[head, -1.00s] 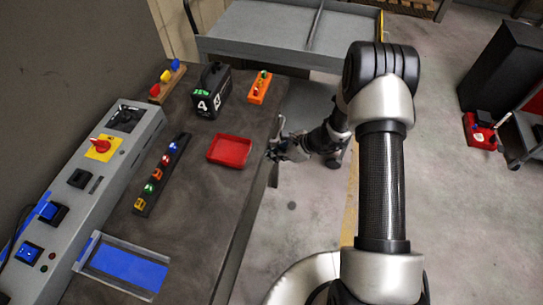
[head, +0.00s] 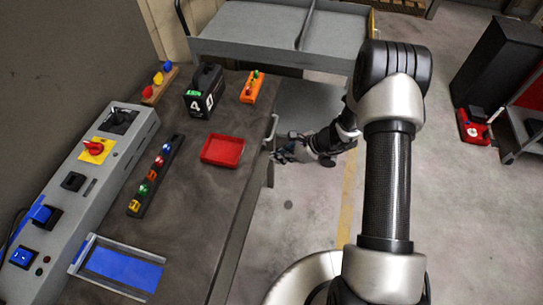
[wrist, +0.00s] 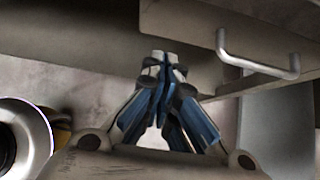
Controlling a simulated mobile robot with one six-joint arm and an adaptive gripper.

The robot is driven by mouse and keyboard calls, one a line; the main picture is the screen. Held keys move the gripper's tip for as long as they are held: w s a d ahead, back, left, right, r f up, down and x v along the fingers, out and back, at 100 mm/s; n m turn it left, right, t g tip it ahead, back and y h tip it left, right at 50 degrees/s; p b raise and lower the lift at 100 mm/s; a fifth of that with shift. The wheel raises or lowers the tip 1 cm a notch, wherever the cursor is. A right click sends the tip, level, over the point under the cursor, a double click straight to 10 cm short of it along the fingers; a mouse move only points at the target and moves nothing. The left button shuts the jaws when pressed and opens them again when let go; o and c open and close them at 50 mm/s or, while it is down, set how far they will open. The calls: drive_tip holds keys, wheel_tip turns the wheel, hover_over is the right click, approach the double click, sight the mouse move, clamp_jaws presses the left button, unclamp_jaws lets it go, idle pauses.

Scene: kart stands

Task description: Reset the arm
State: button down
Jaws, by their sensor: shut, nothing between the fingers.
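My gripper (head: 281,154) hangs beyond the right edge of the dark workbench (head: 200,205), over the floor side, with my arm reaching away and bending back toward the bench. In the wrist view my gripper (wrist: 162,62) has its blue-padded fingers together at the tips, with nothing between them. A grey drawer handle (wrist: 258,60) shows to the right of the fingertips in the wrist view. I cannot tell how far the fingers are from it.
On the bench are a red tray (head: 222,150), an orange block (head: 252,87), a black numbered box (head: 205,92), a rack of coloured pieces (head: 155,176), a blue-floored tray (head: 122,270) and a grey control panel (head: 85,190). A grey cart (head: 265,30) stands behind.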

drive_tip(key=p+v, duration=0.2)
drive_tip(key=v, duration=0.7)
drive_tip(key=shift+w+a+r, duration=0.1)
drive_tip(key=shift+a+r, duration=0.05)
drive_tip(key=shift+a, duration=0.05)
drive_tip(key=s+a+r+n+h, duration=0.1)
drive_tip(key=s+r+n, duration=0.25)
drive_tip(key=r, duration=0.45)
drive_tip(key=s+a+r+n+g+h, duration=0.1)
drive_tip(key=s+a+r+n, duration=0.2)
drive_tip(key=r, duration=0.4)
drive_tip(key=s+r+n+h, duration=0.1)
drive_tip(key=s+r+n, duration=0.2)
drive_tip(key=r+n, duration=0.35)
drive_tip(key=s+d+r+n+t+h, duration=0.1)
drive_tip(key=s+r+n, duration=0.3)
drive_tip(key=s, duration=0.4)
drive_tip(key=s+d+r+n+t+h, duration=0.1)
drive_tip(key=s+d+r+n+h, duration=0.2)
drive_tip(key=s+r, duration=0.4)
drive_tip(key=shift+s+n+t+h, duration=0.3)
drive_tip(key=shift+s+n+h, duration=0.5)
drive_tip(key=shift+s+n, duration=0.25)
drive_tip(key=shift+f, duration=0.1)
